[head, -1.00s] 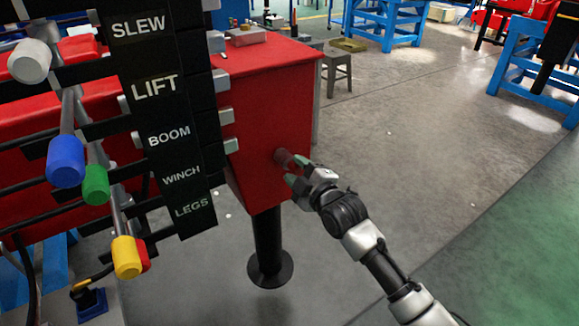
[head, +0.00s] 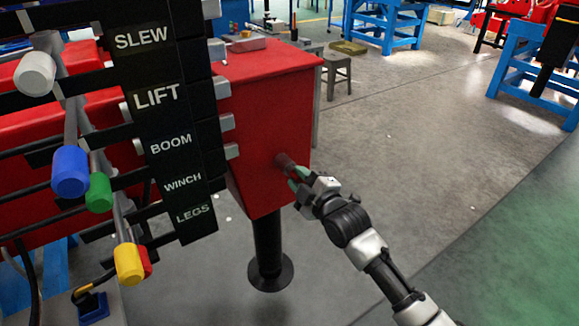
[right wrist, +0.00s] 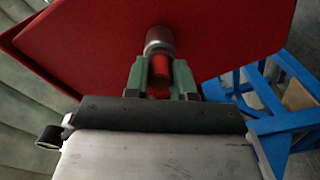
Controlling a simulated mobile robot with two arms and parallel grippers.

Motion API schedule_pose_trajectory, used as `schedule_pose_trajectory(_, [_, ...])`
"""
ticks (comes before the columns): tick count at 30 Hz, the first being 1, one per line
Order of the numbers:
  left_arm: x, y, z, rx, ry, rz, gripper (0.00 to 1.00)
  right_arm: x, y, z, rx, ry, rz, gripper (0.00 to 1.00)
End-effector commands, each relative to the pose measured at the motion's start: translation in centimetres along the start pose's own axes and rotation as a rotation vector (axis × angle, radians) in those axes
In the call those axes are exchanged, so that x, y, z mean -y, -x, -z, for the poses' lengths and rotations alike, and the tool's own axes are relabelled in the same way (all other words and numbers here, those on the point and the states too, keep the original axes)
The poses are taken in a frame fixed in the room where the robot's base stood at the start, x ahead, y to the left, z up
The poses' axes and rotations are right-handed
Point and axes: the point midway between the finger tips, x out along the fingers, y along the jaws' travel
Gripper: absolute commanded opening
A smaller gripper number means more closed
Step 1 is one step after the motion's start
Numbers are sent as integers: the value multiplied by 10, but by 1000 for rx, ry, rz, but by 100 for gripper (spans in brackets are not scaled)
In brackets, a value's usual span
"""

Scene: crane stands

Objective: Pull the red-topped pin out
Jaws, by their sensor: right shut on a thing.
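The red-topped pin (right wrist: 159,76) shows in the right wrist view between the green fingers of my right gripper (right wrist: 161,78). Its far end meets a grey metal collar (right wrist: 159,40) on the red box face. In the head view my right gripper (head: 294,176) is at the side of the red box (head: 265,110), its fingertips at the collar. The gripper is shut on the pin. The fingers hide much of the pin in the head view, so I cannot tell how far it sits in the collar. My left gripper is not in view.
A black lever panel (head: 165,130) labelled SLEW, LIFT, BOOM, WINCH and LEGS stands at the left, with coloured knobs beside it. A black leg with a round foot (head: 270,271) is under the red box. The floor (head: 420,130) to the right is open.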

Motion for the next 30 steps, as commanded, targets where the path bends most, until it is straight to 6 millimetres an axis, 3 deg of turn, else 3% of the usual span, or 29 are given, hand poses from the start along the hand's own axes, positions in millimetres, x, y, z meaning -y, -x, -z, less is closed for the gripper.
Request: schedule_pose_trajectory(30, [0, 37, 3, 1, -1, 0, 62, -2, 52, 1, -1, 1, -1, 0])
